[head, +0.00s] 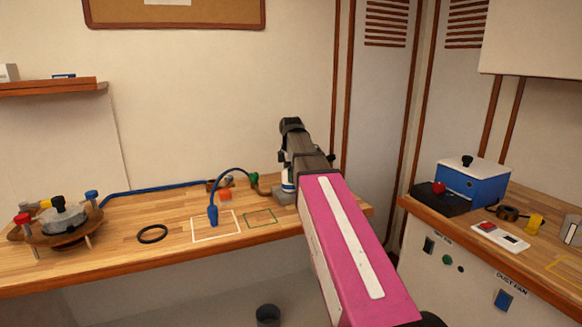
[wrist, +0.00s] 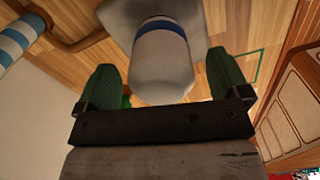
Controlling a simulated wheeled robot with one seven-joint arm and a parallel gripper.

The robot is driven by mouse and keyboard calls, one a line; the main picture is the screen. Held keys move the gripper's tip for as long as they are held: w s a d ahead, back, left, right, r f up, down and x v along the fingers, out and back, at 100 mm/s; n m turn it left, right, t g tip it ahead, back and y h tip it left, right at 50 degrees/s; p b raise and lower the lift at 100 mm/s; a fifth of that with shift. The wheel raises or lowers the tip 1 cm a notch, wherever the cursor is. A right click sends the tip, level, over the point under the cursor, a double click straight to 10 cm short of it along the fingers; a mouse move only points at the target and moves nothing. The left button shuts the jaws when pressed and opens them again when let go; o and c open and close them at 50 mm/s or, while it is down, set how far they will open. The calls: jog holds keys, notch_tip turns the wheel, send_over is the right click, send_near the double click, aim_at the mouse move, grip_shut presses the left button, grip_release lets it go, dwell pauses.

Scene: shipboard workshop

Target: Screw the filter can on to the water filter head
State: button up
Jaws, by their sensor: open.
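A white can with a blue band (wrist: 163,62), which looks like the filter can, is between my gripper's fingers in the wrist view. My gripper (wrist: 161,68) is open, with a green finger on each side of the can and a visible gap on both sides. A pale grey part (wrist: 170,10), perhaps the filter head or its mount, meets the banded end of the can; I cannot tell whether the two are joined. In the head view a small blue-banded white part (head: 288,187) shows by a grey block (head: 283,198); my arm hides much there.
A round wooden stand (head: 60,232) is at left. A second counter with a blue box (head: 474,183) is at right.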

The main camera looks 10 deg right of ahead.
jog(key=shift+f, duration=0.2)
jog(key=c, duration=1.1)
jog(key=shift+o, duration=0.2)
jog(key=m, duration=0.4)
jog(key=shift+s+m, duration=0.1)
jog(key=shift+m, duration=0.2)
jog(key=shift+m, duration=0.5)
jog(key=m, duration=0.3)
jog(key=shift+a+m, duration=0.1)
jog(key=shift+m, duration=0.2)
